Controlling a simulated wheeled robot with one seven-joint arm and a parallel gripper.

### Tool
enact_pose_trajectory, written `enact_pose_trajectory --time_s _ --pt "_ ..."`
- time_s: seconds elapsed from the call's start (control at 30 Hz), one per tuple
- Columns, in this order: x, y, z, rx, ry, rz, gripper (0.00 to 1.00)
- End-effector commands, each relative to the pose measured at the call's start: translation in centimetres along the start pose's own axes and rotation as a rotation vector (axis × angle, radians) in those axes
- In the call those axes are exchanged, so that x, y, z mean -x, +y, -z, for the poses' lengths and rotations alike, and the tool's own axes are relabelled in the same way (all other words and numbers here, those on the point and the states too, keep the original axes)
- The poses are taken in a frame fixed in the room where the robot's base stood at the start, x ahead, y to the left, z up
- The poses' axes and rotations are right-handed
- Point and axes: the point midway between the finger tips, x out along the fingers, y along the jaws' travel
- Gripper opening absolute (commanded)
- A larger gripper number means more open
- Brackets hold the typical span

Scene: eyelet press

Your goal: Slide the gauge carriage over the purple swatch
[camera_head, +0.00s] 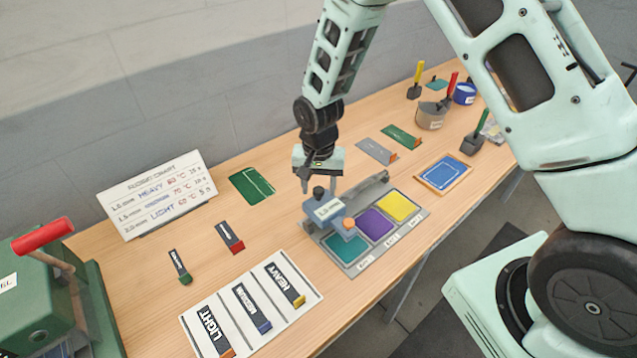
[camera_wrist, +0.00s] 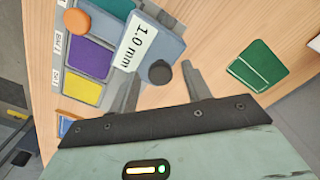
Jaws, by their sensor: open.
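The gauge carriage (camera_head: 327,209) is a blue-grey block with a black knob, an orange button and a "1.0 mm" label. It sits at the left end of a grey rail (camera_head: 368,191), beside the teal swatch (camera_head: 346,248). The purple swatch (camera_head: 376,225) is in the middle of the plate, uncovered, with the yellow swatch (camera_head: 399,206) to its right. My gripper (camera_head: 318,184) is open at the carriage's black knob. In the wrist view the knob (camera_wrist: 160,72) appears between the fingertips (camera_wrist: 161,78); contact cannot be told. The purple swatch (camera_wrist: 91,56) also shows there.
A green card (camera_head: 251,185) lies left of my gripper. A white chart (camera_head: 158,195) stands behind, and a labelled tray (camera_head: 252,305) lies in front. A blue pad (camera_head: 443,173), tools and cups are to the right. Bare wood surrounds the swatch plate.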

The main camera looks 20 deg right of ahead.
Motion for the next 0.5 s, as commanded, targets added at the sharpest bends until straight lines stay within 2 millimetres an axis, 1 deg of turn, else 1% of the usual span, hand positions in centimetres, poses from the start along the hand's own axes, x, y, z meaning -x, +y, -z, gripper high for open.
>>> enact_pose_trajectory --time_s 0.13,0.17,0.2,0.27,0.3,0.43,0.5 --pt "0.01 -0.02 0.02 0.0 0.0 0.0 0.48" --pt "0.02 -0.01 0.02 0.0 0.0 0.0 0.4" --pt "0.02 -0.02 0.02 0.0 0.0 0.0 0.29" --pt "0.03 -0.02 0.02 0.0 0.0 0.0 0.12" --pt "0.03 -0.02 0.02 0.0 0.0 0.0 0.01" --pt "0.03 0.07 0.12 -0.001 0.0 0.0 0.0" --pt "-0.01 0.56 0.66 -0.003 0.001 0.0 0.0"
